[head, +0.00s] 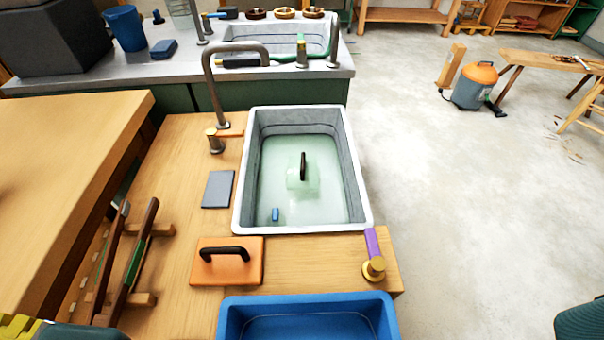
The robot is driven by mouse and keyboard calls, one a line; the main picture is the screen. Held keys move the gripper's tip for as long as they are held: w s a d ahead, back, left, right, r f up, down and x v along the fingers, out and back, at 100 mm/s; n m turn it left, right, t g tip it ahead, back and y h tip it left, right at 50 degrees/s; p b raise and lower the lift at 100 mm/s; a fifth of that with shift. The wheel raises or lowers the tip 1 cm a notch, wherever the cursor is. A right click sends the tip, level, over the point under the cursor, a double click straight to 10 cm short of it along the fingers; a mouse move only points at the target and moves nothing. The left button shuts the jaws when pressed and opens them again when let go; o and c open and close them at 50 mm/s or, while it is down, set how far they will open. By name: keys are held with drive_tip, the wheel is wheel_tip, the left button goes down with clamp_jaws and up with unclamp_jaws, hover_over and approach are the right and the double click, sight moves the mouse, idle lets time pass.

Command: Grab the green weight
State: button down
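A pale green block with a dark upright handle (303,181), which looks like the green weight, sits in the middle of the grey-walled basin (362,208). The basin holds greenish clear liquid, and the block appears to be under it, so its edges are faint. The handle stands up from the block's top. I cannot tell whether the handle rises above the liquid. My gripper is not in view.
A small blue piece (275,214) lies in the basin. An orange block with a black handle (228,268), a grey slab (218,189), a tap (215,90), a purple-handled brass piece (373,255) and a blue tray (308,302) surround it. Open floor lies right.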

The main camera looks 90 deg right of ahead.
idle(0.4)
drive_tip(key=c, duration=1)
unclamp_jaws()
